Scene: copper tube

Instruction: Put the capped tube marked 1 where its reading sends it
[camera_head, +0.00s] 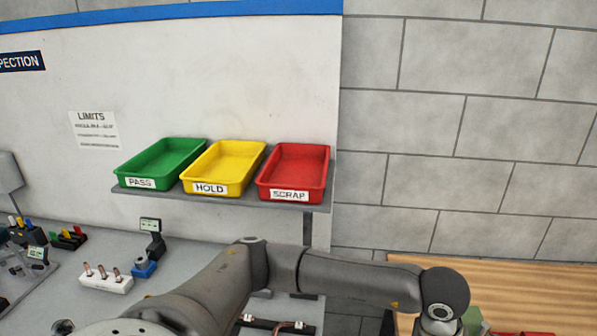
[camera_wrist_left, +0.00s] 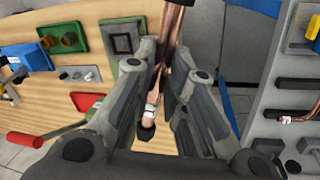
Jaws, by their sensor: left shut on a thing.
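In the left wrist view my left gripper (camera_wrist_left: 167,62) is shut on a copper tube (camera_wrist_left: 175,22), which runs lengthwise between the fingers. A black cap (camera_wrist_left: 147,131) shows at its near end with a pale band beside it; no number is readable. In the head view my arm reaches across to the lower right, and its gripper is out of frame there. The green PASS tray (camera_head: 162,160), yellow HOLD tray (camera_head: 223,165) and red SCRAP tray (camera_head: 294,172) stand side by side on a shelf and look empty. My right gripper is not seen.
A LIMITS sheet (camera_head: 95,130) is on the wall, too small to read. A small display (camera_head: 151,225) and a white block with copper pieces (camera_head: 105,279) stand on the grey bench. A wooden table (camera_head: 520,285) is at lower right. Another copper tube (camera_wrist_left: 298,118) lies on black supports.

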